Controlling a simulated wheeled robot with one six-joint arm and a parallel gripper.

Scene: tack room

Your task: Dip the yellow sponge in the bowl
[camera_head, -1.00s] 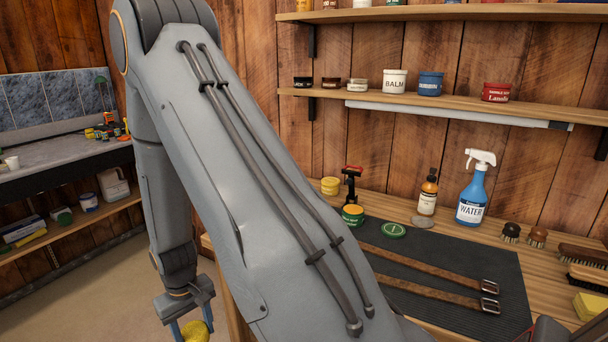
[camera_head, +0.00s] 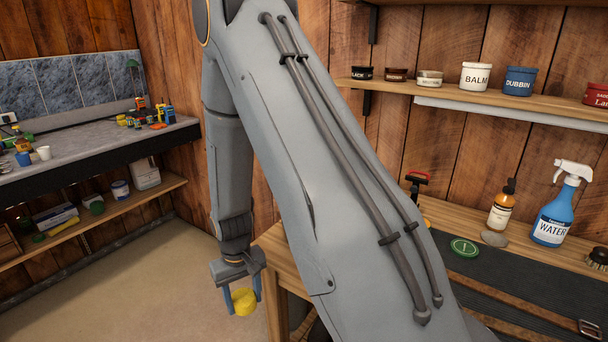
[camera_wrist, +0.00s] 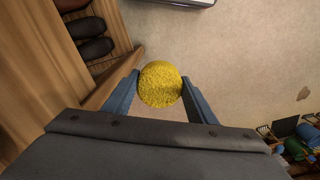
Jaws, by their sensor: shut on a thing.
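A round yellow sponge (camera_head: 244,301) is held between the blue fingers of my gripper (camera_head: 243,298), in the air over the floor beside the wooden bench. In the wrist view the sponge (camera_wrist: 160,84) sits between the two fingertips of my gripper (camera_wrist: 160,88), with bare floor beneath it. I cannot make out a bowl in any view. My own arm hides much of the bench in the head view.
The wooden bench carries a dark mat (camera_head: 492,285), a green lid (camera_head: 464,247) and a blue spray bottle (camera_head: 556,215). A grey counter (camera_head: 85,157) with small items stands at the left. Shoes (camera_wrist: 95,48) sit on a shelf. The floor (camera_head: 130,270) between is clear.

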